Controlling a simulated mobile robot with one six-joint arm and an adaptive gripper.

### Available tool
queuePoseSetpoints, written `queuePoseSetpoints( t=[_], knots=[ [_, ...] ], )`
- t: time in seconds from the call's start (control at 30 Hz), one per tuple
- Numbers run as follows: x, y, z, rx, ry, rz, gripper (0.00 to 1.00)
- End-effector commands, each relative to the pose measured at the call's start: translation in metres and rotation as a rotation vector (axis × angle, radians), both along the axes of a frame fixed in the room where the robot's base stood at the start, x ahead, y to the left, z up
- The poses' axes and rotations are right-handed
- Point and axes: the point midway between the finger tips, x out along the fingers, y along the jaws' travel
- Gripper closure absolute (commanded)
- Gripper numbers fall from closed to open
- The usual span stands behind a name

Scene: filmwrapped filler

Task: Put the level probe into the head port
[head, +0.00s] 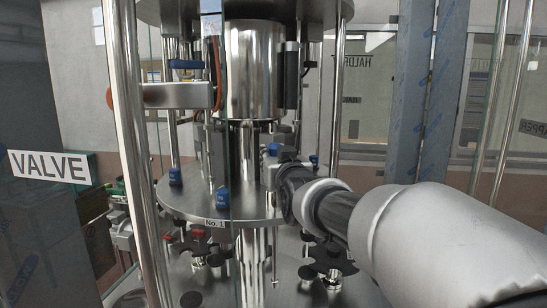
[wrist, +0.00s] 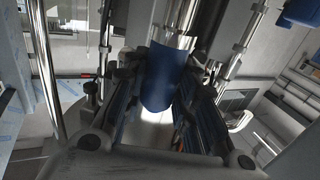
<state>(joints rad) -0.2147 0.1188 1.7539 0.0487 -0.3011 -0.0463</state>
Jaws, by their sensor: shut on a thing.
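My gripper (head: 282,168) reaches in from the right in the head view, beside the steel column above the round plate. In the wrist view my gripper (wrist: 168,88) is shut on a blue-ended part, which I take for the level probe (wrist: 170,72). The blue part sits between the two dark fingers, in front of a shiny steel cylinder. In the head view a small blue patch (head: 272,149) shows at the fingertips; the rest of the part is hidden. I cannot pick out the head port in either view.
The round plate (head: 190,205) labelled No. 1 carries several blue caps, one at its front (head: 222,198). A large steel cylinder (head: 253,70) hangs above it. A steel post (head: 125,130) and a VALVE sign (head: 48,166) stand left. Dark star-shaped parts lie below the plate.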

Motion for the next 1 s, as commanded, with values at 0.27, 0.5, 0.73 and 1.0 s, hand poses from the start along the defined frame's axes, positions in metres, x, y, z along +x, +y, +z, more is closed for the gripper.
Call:
queuePoseSetpoints(
  t=[0.27, 0.5, 0.73, 1.0],
  knots=[
    [0.000, 0.000, -0.007, 0.000, -0.002, 0.000, 1.00],
    [0.000, 0.000, -0.012, 0.000, -0.002, 0.000, 1.00],
    [0.000, 0.000, -0.018, 0.000, -0.002, 0.000, 1.00],
    [0.000, 0.000, -0.024, 0.000, -0.002, 0.000, 1.00]
  ],
)
